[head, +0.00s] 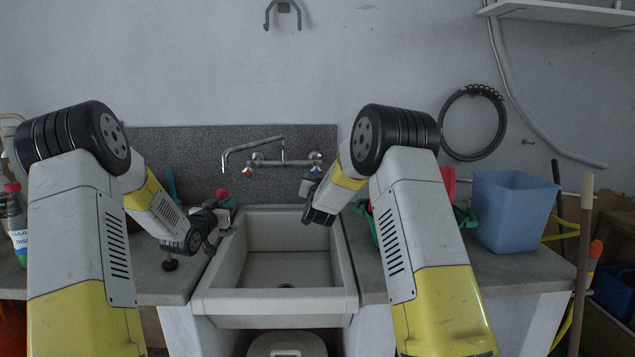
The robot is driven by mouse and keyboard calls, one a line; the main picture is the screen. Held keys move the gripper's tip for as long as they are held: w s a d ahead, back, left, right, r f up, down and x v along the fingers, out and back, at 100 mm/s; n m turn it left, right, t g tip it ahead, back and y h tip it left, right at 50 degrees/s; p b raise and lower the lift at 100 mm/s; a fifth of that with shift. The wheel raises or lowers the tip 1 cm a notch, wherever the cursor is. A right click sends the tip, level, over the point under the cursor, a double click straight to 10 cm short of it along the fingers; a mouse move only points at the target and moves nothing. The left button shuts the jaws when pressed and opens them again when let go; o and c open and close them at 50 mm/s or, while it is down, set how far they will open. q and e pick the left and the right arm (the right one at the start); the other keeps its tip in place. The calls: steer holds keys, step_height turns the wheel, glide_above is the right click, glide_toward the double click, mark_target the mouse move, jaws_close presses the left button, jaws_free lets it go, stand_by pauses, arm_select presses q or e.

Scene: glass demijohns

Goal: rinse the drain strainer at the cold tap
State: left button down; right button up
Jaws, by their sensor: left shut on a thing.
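The wall tap (283,161) has a long spout to the left, a red-marked handle on the left and a blue-marked cold handle (316,156) on the right. My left gripper (226,222) is over the sink's left rim, left of and below the spout. It is shut on a small dark thing, mostly hidden, which I take to be the drain strainer; its shape is unclear. My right gripper (312,212) hangs below the cold handle, near the sink's back right corner. Its fingers are too dark to tell open from shut. The sink (279,308) below looks empty, with a dark drain hole.
A blue bin (513,211) and green and red items stand on the right counter, beside my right arm. A bottle with a red cap (15,219) stands at far left. A dark hose coil (473,123) hangs on the wall. The sink basin is free.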

mark_target(223, 233)
arm_select(q)
steer(key=shift+d+v, duration=0.2)
steer(key=shift+v, duration=2.7)
steer(key=shift+s+f, duration=0.1)
steer(key=shift+s, duration=0.05)
steer(key=s+r, duration=0.4)
steer(key=shift+s+a, duration=0.35)
steer(key=shift+s, duration=0.05)
